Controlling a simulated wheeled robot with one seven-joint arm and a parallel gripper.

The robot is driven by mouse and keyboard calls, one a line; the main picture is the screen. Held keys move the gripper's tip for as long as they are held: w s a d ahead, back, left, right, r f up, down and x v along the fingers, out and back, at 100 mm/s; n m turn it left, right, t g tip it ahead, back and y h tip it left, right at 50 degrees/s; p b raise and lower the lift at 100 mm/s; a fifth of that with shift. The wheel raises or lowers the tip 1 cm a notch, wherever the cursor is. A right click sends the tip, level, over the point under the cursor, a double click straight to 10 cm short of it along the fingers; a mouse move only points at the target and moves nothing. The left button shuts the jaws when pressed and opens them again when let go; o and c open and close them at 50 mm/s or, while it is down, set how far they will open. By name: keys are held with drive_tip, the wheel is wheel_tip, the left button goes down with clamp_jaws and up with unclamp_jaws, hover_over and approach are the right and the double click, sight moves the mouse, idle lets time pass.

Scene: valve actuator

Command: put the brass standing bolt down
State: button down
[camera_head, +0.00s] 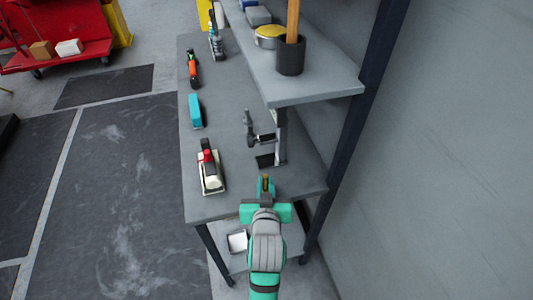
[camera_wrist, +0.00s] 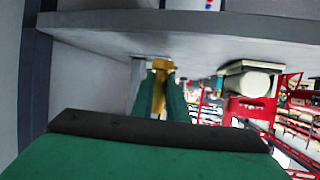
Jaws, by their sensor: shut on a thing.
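My gripper (camera_head: 265,190) is at the front edge of the grey workbench, near its right corner. It is shut on the brass bolt (camera_head: 266,180), of which only a small part shows between the fingers in the head view. In the wrist view the brass bolt (camera_wrist: 161,66) stands between the two green fingers (camera_wrist: 164,97), its wide yellow end beyond the fingertips. That end is close to the grey bench surface (camera_wrist: 220,32), which appears at the top of this view. I cannot tell whether they touch.
A white and red tool (camera_head: 211,172) lies left of my gripper. A dark clamp-like tool (camera_head: 258,133) is behind it. The raised shelf (camera_head: 325,85) with a dark cup (camera_head: 290,57) overhangs the right. Bare benchtop (camera_head: 235,195) lies between gripper and white tool.

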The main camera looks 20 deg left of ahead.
hover_over(265, 161)
drive_tip(key=s, duration=0.2)
drive_tip(key=shift+s+d, duration=0.2)
drive_tip(key=shift+d, duration=0.25)
drive_tip(key=x, duration=0.2)
drive_tip(key=shift+w+a, duration=0.15)
drive_tip(key=shift+w, duration=0.3)
drive_tip(key=shift+f, duration=0.35)
drive_tip(key=shift+f, duration=0.15)
drive_tip(key=c, duration=1.7)
unclamp_jaws()
drive_tip(key=shift+c, duration=0.2)
